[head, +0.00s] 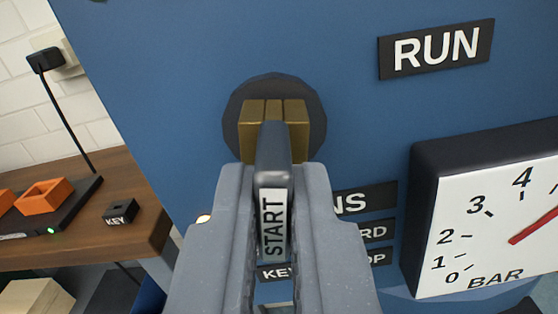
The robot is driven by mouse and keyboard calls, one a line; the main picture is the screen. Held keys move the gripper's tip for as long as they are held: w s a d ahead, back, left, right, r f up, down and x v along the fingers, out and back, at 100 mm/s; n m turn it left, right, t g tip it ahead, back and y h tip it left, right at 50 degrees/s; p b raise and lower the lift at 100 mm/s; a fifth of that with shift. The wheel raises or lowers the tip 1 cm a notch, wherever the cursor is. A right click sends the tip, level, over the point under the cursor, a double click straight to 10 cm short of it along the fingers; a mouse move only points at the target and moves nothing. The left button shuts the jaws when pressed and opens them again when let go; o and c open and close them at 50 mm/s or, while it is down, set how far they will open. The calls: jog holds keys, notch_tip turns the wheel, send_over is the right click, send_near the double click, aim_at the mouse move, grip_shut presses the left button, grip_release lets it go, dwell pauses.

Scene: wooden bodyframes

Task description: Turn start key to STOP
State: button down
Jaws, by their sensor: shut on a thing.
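The start key (273,215) has a dark head with a white label reading START. My gripper (273,180) is shut on it, one grey finger on each side. The key's far end points at a brass lock (273,110) set in a dark round collar on the blue panel (180,60). The key covers the lower middle of the lock, so I cannot tell how deep it sits. A RUN plate (436,49) is above and right of the lock.
A pressure gauge (490,215) marked BAR, with a red needle, stands out at the right. At the left, a wooden shelf (95,185) holds a small KEY block (120,211) and a dark tray with orange parts (44,194). A black plug (45,60) hangs its cable there.

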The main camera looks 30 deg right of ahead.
jog(key=shift+d+n+p, duration=0.1)
jog(key=shift+n+p, duration=0.9)
jog(key=shift+p, duration=0.55)
jog(key=c, duration=1.5)
grip_release()
jog(key=shift+w+f, duration=0.1)
jog(key=shift+f, duration=0.05)
jog(key=shift+o, duration=0.2)
